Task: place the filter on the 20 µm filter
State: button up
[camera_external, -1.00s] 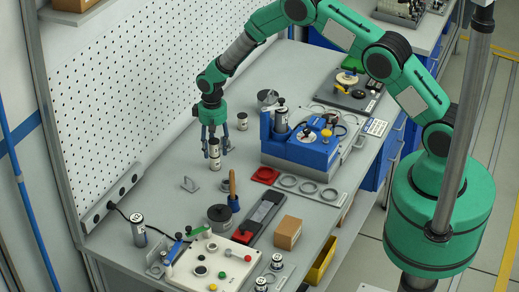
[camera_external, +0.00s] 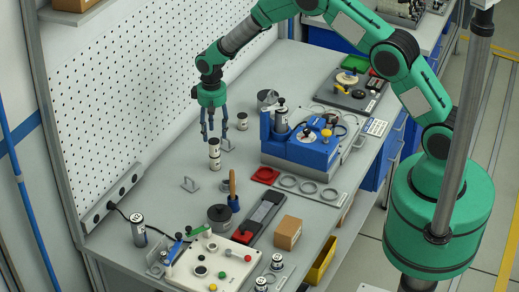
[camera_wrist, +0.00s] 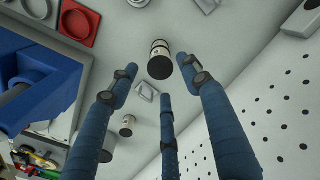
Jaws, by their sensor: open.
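A small white filter with a dark top (camera_external: 214,145) stands upright on another white filter (camera_external: 215,164), forming a short stack near the perforated panel. The wrist view shows the stack end-on, with the dark top (camera_wrist: 160,67) facing the camera; its label is too small to read. My gripper (camera_external: 214,136) is open and empty just above the stack, with its blue fingers spread and pointing down. In the wrist view the fingers (camera_wrist: 160,85) are clear of the filters.
Another small canister (camera_external: 242,121) stands behind the stack. A blue fixture (camera_external: 310,148) is to the right. A metal bracket (camera_external: 190,184), a dark pot (camera_external: 220,215) and a control box (camera_external: 212,265) stand in front. The perforated panel (camera_external: 160,85) bounds the left side.

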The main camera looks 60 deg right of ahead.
jog(key=shift+r+b, duration=0.3)
jog(key=shift+r, duration=2.15)
notch_tip(320, 180, up, 18)
jog(key=f+t, duration=0.1)
send_over(214, 141)
jog(key=s+a, duration=0.2)
jog(key=s, duration=0.5)
jog(key=s+a+r+n+t, duration=0.2)
jog(key=s+r, duration=1)
jog(key=r, duration=0.3)
jog(key=s+a+r+t, duration=0.1)
jog(key=s+r, duration=0.3)
jog(key=s, duration=0.4)
jog(key=s+a+r, duration=0.1)
jog(key=s+r, duration=0.3)
jog(key=s, duration=0.4)
jog(key=s+a+n+t, duration=0.1)
jog(key=s, duration=1.6)
jog(key=shift+a+f+n+t, duration=0.25)
jog(key=shift+n+t, duration=0.05)
jog(key=shift+f, duration=0.1)
